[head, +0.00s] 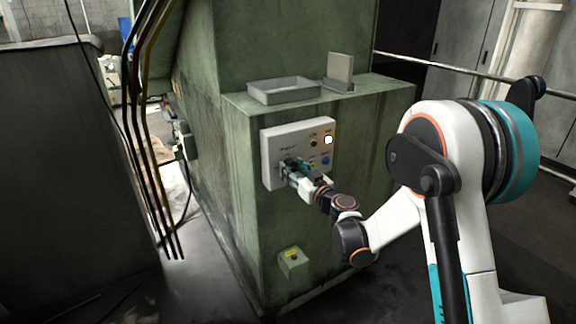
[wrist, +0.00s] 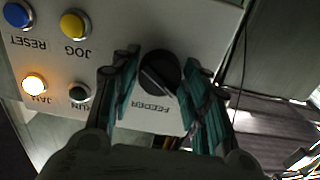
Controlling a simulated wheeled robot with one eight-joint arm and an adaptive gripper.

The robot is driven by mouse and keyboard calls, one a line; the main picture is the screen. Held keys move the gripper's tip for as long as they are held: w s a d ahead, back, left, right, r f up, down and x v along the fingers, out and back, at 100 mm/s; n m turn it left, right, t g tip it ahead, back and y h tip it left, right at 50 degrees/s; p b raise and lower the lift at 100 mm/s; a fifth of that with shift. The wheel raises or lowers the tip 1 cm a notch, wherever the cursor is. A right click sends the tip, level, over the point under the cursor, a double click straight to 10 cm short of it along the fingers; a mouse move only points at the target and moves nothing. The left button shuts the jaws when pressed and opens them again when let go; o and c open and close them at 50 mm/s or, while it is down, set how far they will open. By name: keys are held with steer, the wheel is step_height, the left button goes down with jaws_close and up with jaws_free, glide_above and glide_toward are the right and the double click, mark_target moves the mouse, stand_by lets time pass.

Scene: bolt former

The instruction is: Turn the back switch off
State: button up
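A grey control panel (head: 272,145) is fixed to the green machine. In the wrist view, upside down, a black rotary switch (wrist: 160,72) marked FEEDER sits on this panel. Its pointer ridge is tilted, and I cannot tell whether that is on or off. No label in view reads "back". My gripper (wrist: 163,62) has its green fingers apart, one on each side of the switch, with a narrow gap showing beside it. In the head view my gripper (head: 291,167) is at the panel's lower left and hides the switch.
A lit white lamp (wrist: 34,85) marked JAM, a dark green button (wrist: 79,93), a yellow JOG button (wrist: 75,24) and a blue RESET button (wrist: 18,14) share the panel. A grey tray (head: 284,96) stands above. A small box (head: 293,262) is mounted lower down.

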jaws_close()
steer(key=n, duration=0.7)
steer(key=shift+n, duration=0.4)
steer(key=o, duration=0.7)
jaws_free()
steer(key=shift+c, duration=0.2)
steer(key=v, duration=0.8)
